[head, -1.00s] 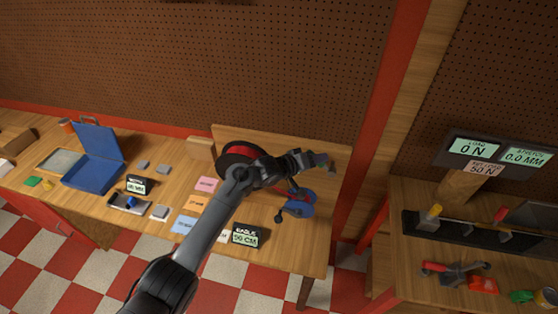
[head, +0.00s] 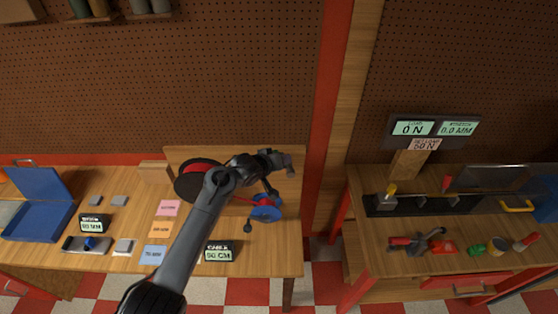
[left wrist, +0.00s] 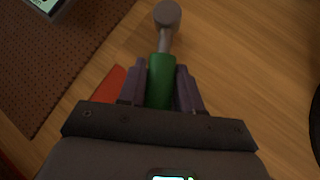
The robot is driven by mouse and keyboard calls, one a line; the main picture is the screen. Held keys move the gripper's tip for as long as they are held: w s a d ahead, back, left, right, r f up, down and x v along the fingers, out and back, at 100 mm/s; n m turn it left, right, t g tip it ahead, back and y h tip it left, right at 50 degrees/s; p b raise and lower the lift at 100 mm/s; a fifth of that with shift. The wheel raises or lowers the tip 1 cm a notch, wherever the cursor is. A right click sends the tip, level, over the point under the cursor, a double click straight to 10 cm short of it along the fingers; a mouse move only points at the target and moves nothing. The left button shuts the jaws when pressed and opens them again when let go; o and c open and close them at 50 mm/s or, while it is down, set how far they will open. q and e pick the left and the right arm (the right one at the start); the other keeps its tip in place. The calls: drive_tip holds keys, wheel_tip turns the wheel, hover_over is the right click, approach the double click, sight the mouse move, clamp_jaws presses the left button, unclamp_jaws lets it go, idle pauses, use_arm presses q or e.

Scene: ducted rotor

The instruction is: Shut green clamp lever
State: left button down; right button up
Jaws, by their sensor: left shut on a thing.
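In the left wrist view my left gripper (left wrist: 161,88) is shut on the green clamp lever (left wrist: 161,70). The lever's green grip sits between the two purple-grey fingers. Its grey shaft runs up the picture to a round grey end (left wrist: 167,14) over a wooden surface (left wrist: 240,60). In the head view my left gripper (head: 288,161) is at the upper right of the wooden backboard (head: 230,155), above a blue reel (head: 267,210). The lever cannot be made out there. I cannot tell how far it is closed. My right gripper is out of view.
A black and red spool (head: 196,181) stands beside my left forearm. A cable display (head: 217,254) stands at the bench front. The right bench holds a black clamp rail (head: 425,204), loose tools (head: 416,241) and a green item (head: 477,248). A gap separates the benches.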

use_arm(q)
drive_tip(key=shift+d+r, duration=0.1)
drive_tip(key=c, duration=0.9)
unclamp_jaws()
drive_tip(key=shift+o, duration=0.2)
drive_tip(key=shift+s+a+r, duration=0.3)
drive_tip(key=shift+s+a, duration=0.15)
drive_tip(key=v, duration=0.9)
drive_tip(key=shift+s+r, duration=0.15)
drive_tip(key=shift+r, duration=0.05)
